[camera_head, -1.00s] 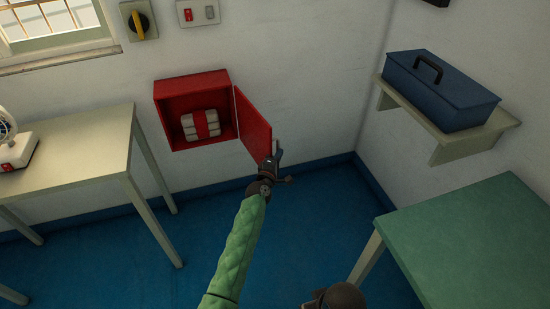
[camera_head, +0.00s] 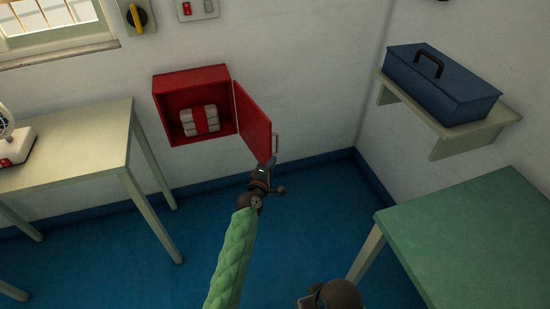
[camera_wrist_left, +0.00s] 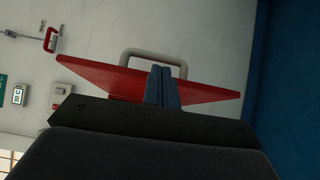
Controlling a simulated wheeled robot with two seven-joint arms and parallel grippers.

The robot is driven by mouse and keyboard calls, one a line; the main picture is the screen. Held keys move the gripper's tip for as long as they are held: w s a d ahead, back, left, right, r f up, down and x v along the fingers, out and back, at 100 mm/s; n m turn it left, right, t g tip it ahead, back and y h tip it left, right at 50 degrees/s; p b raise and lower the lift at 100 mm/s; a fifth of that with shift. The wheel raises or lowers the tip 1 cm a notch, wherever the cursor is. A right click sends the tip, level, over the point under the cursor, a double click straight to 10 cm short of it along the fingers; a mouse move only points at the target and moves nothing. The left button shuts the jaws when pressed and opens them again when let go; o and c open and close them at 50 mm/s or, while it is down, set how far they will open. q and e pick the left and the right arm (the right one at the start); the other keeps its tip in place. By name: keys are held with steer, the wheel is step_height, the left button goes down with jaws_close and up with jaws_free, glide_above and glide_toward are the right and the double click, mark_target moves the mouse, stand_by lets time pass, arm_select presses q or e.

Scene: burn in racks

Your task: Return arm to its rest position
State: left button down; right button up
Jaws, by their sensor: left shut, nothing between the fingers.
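My left arm in its green sleeve reaches up from the bottom of the head view. Its gripper (camera_head: 268,168) is at the lower edge of the open red door (camera_head: 254,122) of a wall box. In the left wrist view the gripper's fingers (camera_wrist_left: 162,86) are shut together, with nothing seen between them. The red door (camera_wrist_left: 210,94) and its pale handle (camera_wrist_left: 155,54) show beyond the fingers, and I cannot tell if they touch. Part of my other arm (camera_head: 338,296) shows at the bottom edge, but its gripper fingers cannot be made out.
The red wall box (camera_head: 190,76) holds a white bundle with a red band (camera_head: 201,120). A pale table (camera_head: 75,150) stands left, a green-topped table (camera_head: 480,235) right. A blue toolbox (camera_head: 440,85) sits on a wall shelf (camera_head: 470,140). Blue floor between the tables is clear.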

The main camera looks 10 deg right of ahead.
arm_select(q)
steer(key=shift+s+a, duration=0.2)
steer(key=shift+s, duration=0.25)
